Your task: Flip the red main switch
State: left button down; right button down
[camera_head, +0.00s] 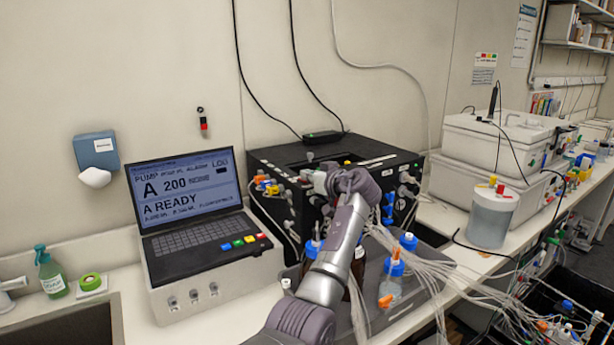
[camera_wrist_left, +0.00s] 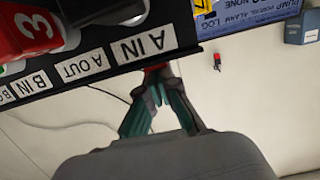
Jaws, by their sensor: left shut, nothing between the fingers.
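A small red patch (camera_wrist_left: 155,68) shows right at my fingertips in the left wrist view, against the edge of the black box. It may be the red main switch, but it is mostly hidden by the fingers and I cannot tell its position. My left gripper (camera_wrist_left: 156,85) is shut with nothing in it, its tips close to that edge beside the "A IN" label (camera_wrist_left: 145,46). In the head view my left gripper (camera_head: 328,176) is in front of the black box (camera_head: 275,158), largely covered by my wrist. I cannot make out the switch there. My right gripper is out of view.
A laptop-like controller (camera_head: 187,205) stands left of the black box. Bottles with blue caps (camera_head: 391,268) and many clear tubes (camera_head: 430,285) crowd the front right. A red-and-black item (camera_head: 203,122) hangs on the wall. White containers (camera_head: 495,140) stand further right.

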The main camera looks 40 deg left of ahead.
pick_arm(q)
jog(key=v, duration=1.1)
jog(key=shift+d, duration=0.1)
